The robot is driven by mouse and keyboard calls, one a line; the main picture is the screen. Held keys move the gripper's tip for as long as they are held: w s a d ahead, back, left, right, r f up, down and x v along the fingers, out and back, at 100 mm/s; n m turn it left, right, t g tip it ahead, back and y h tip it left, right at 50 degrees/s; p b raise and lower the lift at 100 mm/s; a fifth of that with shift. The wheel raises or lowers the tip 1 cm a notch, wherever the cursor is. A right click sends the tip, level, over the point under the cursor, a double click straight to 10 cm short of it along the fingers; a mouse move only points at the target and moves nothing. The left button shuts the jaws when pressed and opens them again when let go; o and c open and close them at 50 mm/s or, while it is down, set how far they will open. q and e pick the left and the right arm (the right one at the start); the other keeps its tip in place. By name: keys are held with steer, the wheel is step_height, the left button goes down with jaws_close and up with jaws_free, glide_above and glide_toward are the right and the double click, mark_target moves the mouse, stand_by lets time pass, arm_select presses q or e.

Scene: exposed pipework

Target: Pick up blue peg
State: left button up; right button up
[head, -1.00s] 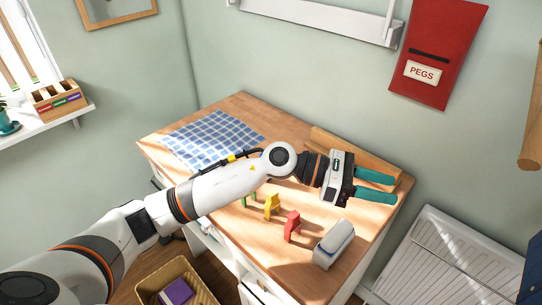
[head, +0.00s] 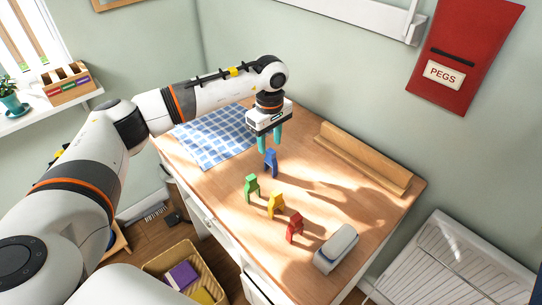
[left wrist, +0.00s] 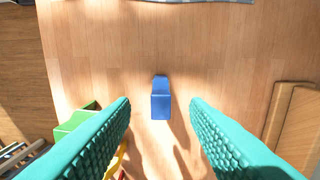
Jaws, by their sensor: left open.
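The blue peg (head: 271,163) stands upright on the wooden desk (head: 330,185), at the far end of a row of pegs. It also shows in the left wrist view (left wrist: 160,98), between the two teal fingers and apart from both. My left gripper (head: 270,143) points down just above the blue peg, open and empty; its fingers frame the peg in the left wrist view (left wrist: 160,105). My right gripper is not in view.
Green (head: 252,187), yellow (head: 276,205) and red (head: 295,227) pegs stand nearer the front. A white-and-blue block (head: 336,248) sits at the front right. A wooden ledge (head: 362,158) lies at the back right, a checked cloth (head: 215,138) at the left. A red PEGS pouch (head: 466,50) hangs on the wall.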

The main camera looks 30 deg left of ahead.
mark_target(271, 151)
arm_select(q)
steer(key=f+p, duration=0.1)
steer(key=f, duration=0.1)
steer(key=f+p, duration=0.1)
steer(key=f, duration=0.2)
steer(key=shift+d+f+p, duration=0.2)
steer(key=shift+f+p, duration=0.05)
steer(key=shift+p, duration=0.1)
steer(key=shift+f, duration=0.2)
jaws_close()
steer(key=shift+r, duration=0.15)
